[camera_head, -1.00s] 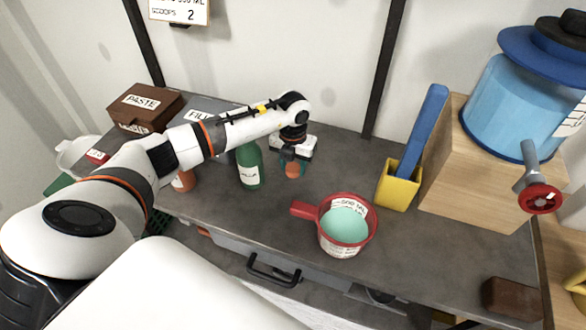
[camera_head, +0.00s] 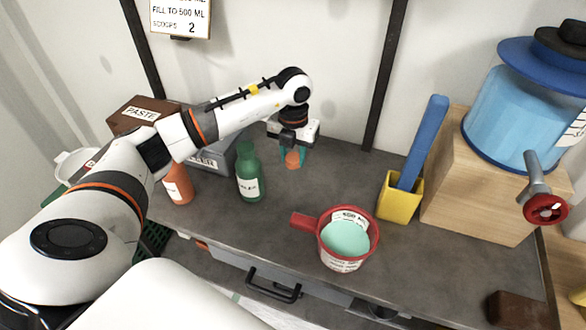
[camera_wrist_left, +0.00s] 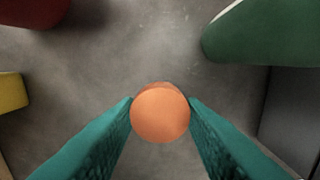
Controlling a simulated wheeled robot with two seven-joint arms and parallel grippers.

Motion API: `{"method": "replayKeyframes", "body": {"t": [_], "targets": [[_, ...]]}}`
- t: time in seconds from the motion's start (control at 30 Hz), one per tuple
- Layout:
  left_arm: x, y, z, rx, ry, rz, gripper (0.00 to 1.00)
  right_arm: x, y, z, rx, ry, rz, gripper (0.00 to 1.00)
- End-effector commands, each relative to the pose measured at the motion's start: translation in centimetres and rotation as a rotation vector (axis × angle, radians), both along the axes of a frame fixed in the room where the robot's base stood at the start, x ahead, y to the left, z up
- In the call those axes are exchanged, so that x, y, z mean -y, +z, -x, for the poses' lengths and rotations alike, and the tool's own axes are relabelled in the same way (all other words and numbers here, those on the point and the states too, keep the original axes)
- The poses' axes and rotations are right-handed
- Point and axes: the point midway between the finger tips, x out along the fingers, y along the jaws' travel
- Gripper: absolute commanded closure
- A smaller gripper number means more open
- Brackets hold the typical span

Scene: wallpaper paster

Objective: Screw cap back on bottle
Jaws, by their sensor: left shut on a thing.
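My left gripper (camera_head: 293,157) is shut on a small orange cap (camera_head: 292,159), held above the table to the right of the green bottle. The left wrist view shows the round cap (camera_wrist_left: 160,113) between the teal fingertips (camera_wrist_left: 160,108). An orange bottle (camera_head: 178,186) with a white label stands upright left of the green bottle (camera_head: 249,176); my left arm hides its top. The green bottle is upright, and part of it also shows in the left wrist view (camera_wrist_left: 268,32). My right gripper is not in view.
A red measuring cup (camera_head: 326,244) with pale green contents stands in front. A yellow holder (camera_head: 398,203) with a blue stick is at the right, near a wooden block (camera_head: 478,195) bearing a blue dispenser (camera_head: 505,115). A paste box (camera_head: 140,113) is behind my arm.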

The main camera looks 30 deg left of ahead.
Motion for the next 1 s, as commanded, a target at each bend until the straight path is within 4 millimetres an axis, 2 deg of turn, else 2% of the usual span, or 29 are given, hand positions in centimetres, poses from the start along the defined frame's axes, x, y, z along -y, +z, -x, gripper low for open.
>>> {"method": "replayKeyframes", "body": {"t": [0.1, 0.2, 0.53, 0.67, 0.77, 0.87, 1.0], "targets": [[0.0, 1.2, 0.0, 0.002, 0.000, -0.001, 0.85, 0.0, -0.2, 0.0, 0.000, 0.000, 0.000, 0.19], [-0.1, 1.5, 0.0, -0.001, 0.000, -0.002, 0.85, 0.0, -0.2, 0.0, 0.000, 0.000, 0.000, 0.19], [0.0, 1.6, 0.0, -0.001, -0.002, -0.001, 0.85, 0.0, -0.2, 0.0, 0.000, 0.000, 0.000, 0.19], [0.5, 1.7, 0.2, 0.000, -0.079, -0.001, 0.85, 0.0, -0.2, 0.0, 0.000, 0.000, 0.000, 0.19], [1.4, 2.1, 0.5, 0.002, -0.256, -0.002, 0.85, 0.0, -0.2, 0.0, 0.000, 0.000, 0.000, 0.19], [3.0, 2.5, 1.1, 0.002, -0.535, -0.002, 0.85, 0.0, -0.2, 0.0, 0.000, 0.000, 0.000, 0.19], [5.3, 3.1, 2.6, 0.002, -0.998, -0.003, 0.85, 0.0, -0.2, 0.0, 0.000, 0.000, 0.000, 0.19]]}}
